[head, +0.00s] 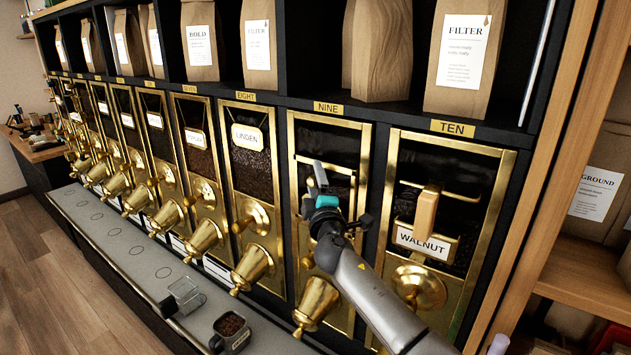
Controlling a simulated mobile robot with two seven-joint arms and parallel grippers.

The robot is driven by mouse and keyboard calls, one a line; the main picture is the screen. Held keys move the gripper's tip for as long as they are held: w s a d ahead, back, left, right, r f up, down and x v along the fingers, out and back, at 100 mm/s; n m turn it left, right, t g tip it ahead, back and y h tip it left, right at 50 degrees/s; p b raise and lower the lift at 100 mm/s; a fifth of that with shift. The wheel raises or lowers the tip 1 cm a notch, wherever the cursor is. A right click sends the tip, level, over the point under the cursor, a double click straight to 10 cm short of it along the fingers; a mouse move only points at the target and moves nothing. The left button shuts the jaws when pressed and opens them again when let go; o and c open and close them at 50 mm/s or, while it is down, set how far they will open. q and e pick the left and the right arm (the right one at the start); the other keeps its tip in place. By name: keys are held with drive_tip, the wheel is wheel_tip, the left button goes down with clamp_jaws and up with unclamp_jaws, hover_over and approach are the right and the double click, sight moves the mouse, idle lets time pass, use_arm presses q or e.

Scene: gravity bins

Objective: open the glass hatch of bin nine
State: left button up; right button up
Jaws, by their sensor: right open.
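Bin nine has a brass frame and a dark glass hatch (332,137), right of centre under the yellow NINE label (328,108). A thin brass bar crosses the hatch. My right gripper (319,178) is open in front of the hatch, over its middle. Its arm comes in from the lower right and hides part of the bin's lower front. The gripper covers the area where neighbouring bins carry a name plate, so any plate or handle there is hidden. I cannot tell whether the fingers touch the hatch. My left gripper is not in view.
Bin ten (444,139), with a WALNUT plate and wooden handle, stands close on the right. Bin eight (245,108), marked LINDEN, is on the left. Brass spouts project below the bins. A clear container (186,294) and a cup of beans (231,326) stand on the grey ledge (130,248).

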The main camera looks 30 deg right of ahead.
drive_tip(key=shift+c, duration=0.2)
clamp_jaws()
idle(0.4)
idle(0.9)
